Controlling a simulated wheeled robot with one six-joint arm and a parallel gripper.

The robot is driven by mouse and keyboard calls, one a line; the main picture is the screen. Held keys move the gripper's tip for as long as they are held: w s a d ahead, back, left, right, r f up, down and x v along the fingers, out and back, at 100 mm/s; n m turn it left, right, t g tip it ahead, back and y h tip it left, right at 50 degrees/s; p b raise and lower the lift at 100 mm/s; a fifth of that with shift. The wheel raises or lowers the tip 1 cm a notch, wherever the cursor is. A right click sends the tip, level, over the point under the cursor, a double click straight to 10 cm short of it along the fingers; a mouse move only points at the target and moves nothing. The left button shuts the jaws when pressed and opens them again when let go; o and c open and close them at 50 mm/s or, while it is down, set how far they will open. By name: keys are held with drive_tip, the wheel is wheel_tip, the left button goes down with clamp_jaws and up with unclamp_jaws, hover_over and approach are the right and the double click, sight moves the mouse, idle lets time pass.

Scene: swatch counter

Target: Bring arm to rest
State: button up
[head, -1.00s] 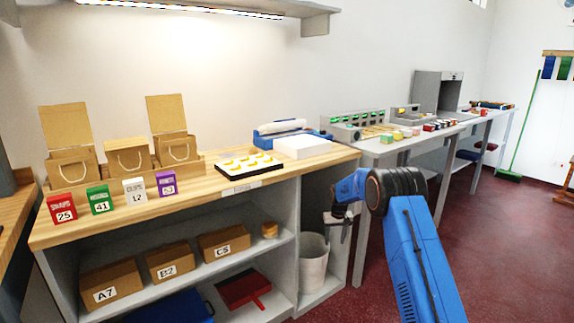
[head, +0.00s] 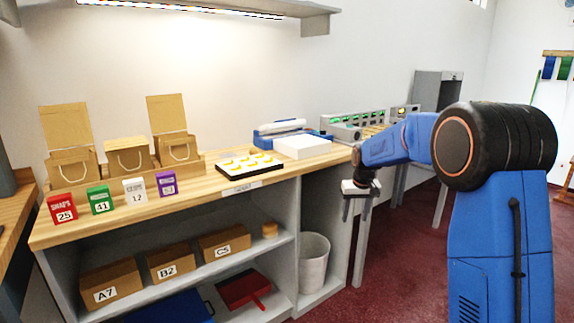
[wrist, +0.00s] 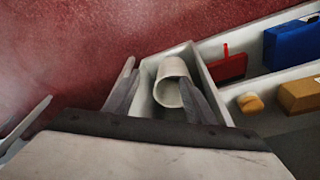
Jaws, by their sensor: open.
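My gripper (head: 356,208) is open and empty, pointing down at the end of my blue arm in the head view. It hangs in front of the counter's right end, over the red floor. In the wrist view its two fingers (wrist: 155,95) are spread apart. Between and beyond them shows a pale bin (wrist: 172,72), partly covered by the right finger. The same bin (head: 313,264) stands in the counter's lower right compartment in the head view.
The wooden counter (head: 215,194) carries small numbered boxes, kraft boxes, a tray of yellow pieces and a white stack (head: 302,147). Cardboard boxes (head: 168,262) and a red tray (head: 243,288) sit on shelves below. A grey bench is behind my arm. Red floor (head: 405,270) is open at right.

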drive_tip(key=s+d+r+t, duration=0.1)
drive_tip(key=s+r, duration=0.5)
drive_tip(key=s, duration=0.7)
drive_tip(key=s+d+r, duration=0.1)
drive_tip(key=s+r, duration=0.4)
drive_tip(key=s, duration=0.8)
drive_tip(key=s+d+f, duration=0.1)
drive_tip(key=s+f, duration=0.1)
drive_tip(key=s, duration=1.1)
drive_tip(key=s+f+t, duration=0.1)
drive_tip(key=s+f, duration=0.2)
drive_tip(key=s, duration=1)
drive_tip(key=shift+s+d+f+m, duration=0.3)
drive_tip(key=shift+d+m, duration=0.05)
drive_tip(key=shift+m, duration=0.05)
